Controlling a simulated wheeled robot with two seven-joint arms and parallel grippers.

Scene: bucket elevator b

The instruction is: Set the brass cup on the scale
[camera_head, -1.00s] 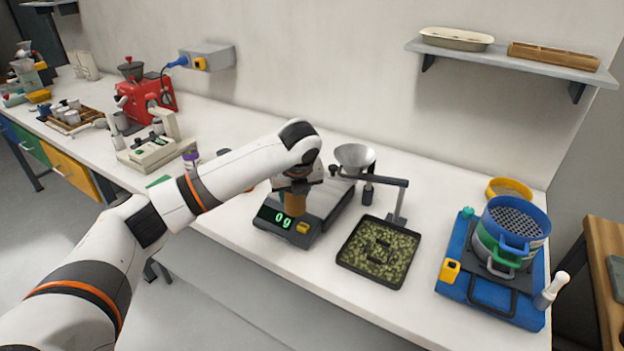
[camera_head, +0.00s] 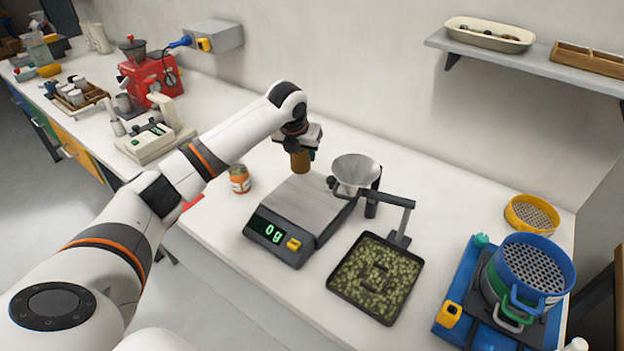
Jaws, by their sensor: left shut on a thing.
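The brass cup (camera_head: 300,162) is a small brown-gold cylinder in my left gripper (camera_head: 299,151), upright as far as it shows. My left gripper is shut on its upper part, and the fingers hide some of it. In the picture the cup is just above the back left edge of the scale (camera_head: 310,205); I cannot tell the exact gap. The scale has a bare grey plate and a dark front whose green display reads 0 g. My right gripper is not in view.
A metal funnel (camera_head: 355,172) on a stand is right of the scale. A black tray of green beans (camera_head: 376,278) lies in front of it. An orange-labelled jar (camera_head: 239,179) stands left of the scale. Blue sieves (camera_head: 536,264) are at the right.

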